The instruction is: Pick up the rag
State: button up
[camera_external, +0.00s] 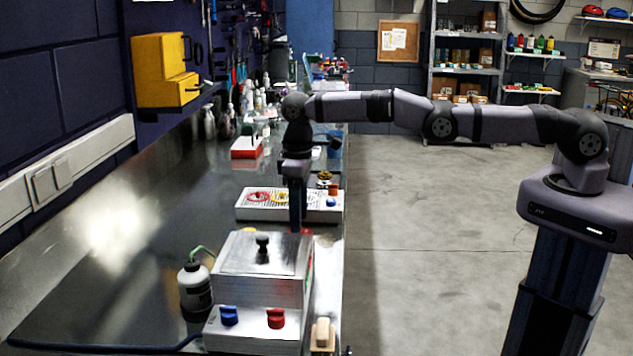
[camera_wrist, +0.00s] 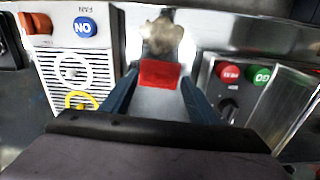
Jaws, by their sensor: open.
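A small red piece, seemingly the rag (camera_wrist: 160,73), lies flat on the metal bench in the wrist view, between a white vented unit and a metal box. In the external view only a bit of red (camera_external: 306,231) shows beside my fingertips. My gripper (camera_wrist: 159,80) is open, with its two dark blue fingers on either side of the red piece and nothing held. In the external view my gripper (camera_external: 297,228) points straight down behind the metal box, which hides part of the area around its tips. I cannot tell if the fingers touch the rag.
The metal box (camera_external: 262,262) with a lid knob stands close in front of my gripper. The white vented unit (camera_external: 275,214) stands behind it. A pale crumpled thing (camera_wrist: 162,36) lies just beyond the red piece. A bottle (camera_external: 194,287) stands left of the box. The bench's left side is clear.

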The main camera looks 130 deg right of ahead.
jog(key=shift+f, duration=1.05)
jog(key=c, duration=1.1)
jog(key=shift+r, duration=0.1)
jog(key=shift+r, duration=0.45)
notch_tip(320, 180, up, 9)
jog(key=p, duration=0.7)
jog(key=shift+p, duration=0.4)
jog(key=shift+a+f+b, duration=0.15)
jog(key=shift+f+b, duration=0.05)
jog(key=shift+b, duration=0.3)
jog(key=shift+s+a+f+b, duration=0.3)
jog(key=shift+s+a+b, duration=0.3)
jog(key=shift+a, duration=0.35)
jog(key=shift+s+a+f+b, duration=0.25)
jog(key=shift+s+a+b, duration=0.25)
jog(key=shift+s+a, duration=0.35)
jog(key=shift+s+a+f+b, duration=0.3)
jog(key=shift+s+a+b, duration=0.25)
jog(key=shift+a, duration=0.5)
